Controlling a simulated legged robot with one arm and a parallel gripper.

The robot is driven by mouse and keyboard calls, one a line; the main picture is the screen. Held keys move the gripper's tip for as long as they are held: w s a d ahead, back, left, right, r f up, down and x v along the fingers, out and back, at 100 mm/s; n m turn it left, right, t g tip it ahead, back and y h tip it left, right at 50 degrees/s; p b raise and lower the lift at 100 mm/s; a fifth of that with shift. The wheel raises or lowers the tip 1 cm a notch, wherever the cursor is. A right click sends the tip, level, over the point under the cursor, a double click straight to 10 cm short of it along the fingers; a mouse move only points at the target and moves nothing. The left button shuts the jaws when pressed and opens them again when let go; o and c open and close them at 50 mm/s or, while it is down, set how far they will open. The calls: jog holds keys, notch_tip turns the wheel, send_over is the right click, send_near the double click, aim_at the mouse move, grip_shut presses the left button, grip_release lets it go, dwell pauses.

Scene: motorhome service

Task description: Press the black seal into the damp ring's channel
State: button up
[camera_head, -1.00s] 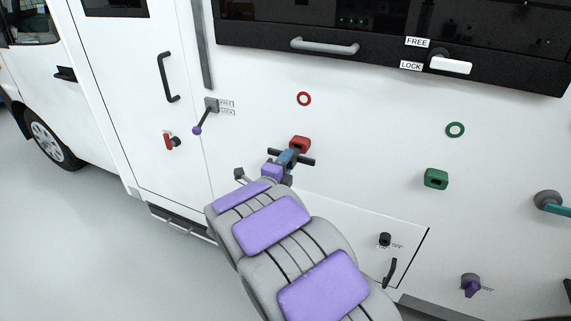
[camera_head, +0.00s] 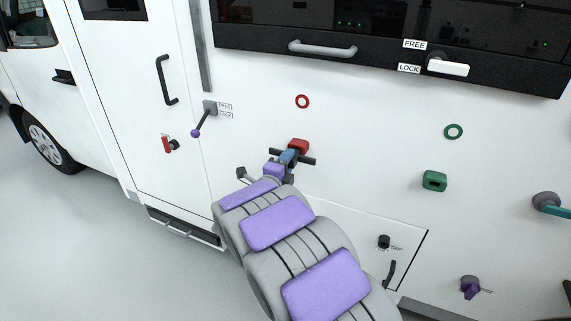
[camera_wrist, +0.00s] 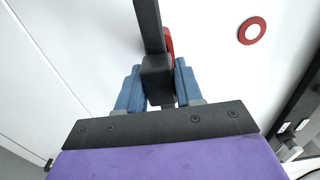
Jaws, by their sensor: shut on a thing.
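My gripper (camera_head: 289,156) reaches to the white vehicle wall, just below a red ring (camera_head: 302,101). In the wrist view its blue fingers (camera_wrist: 158,88) are shut on a black block (camera_wrist: 157,80) with a black bar (camera_wrist: 149,25) running up from it. I cannot tell whether this is the black seal. A red block (camera_head: 298,145) on the wall lies right at the fingertips and shows partly behind the bar in the wrist view (camera_wrist: 169,42). A green ring (camera_head: 453,131) is on the wall to the right. No channel or dampness can be made out on either ring.
A green block (camera_head: 434,181) with a dark opening, a teal-handled fitting (camera_head: 549,202) and a purple knob (camera_head: 470,287) stick out at the right. A purple-tipped lever (camera_head: 203,119) and a red-handled fitting (camera_head: 169,144) are left. A locker hatch (camera_head: 345,232) lies low.

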jog(key=shift+w+d, duration=0.2)
jog(key=shift+w, duration=0.35)
jog(key=shift+w+d, duration=0.1)
jog(key=shift+w, duration=0.2)
jog(key=shift+w+d, duration=0.15)
jog(key=shift+w, duration=0.2)
jog(key=o, duration=1.1)
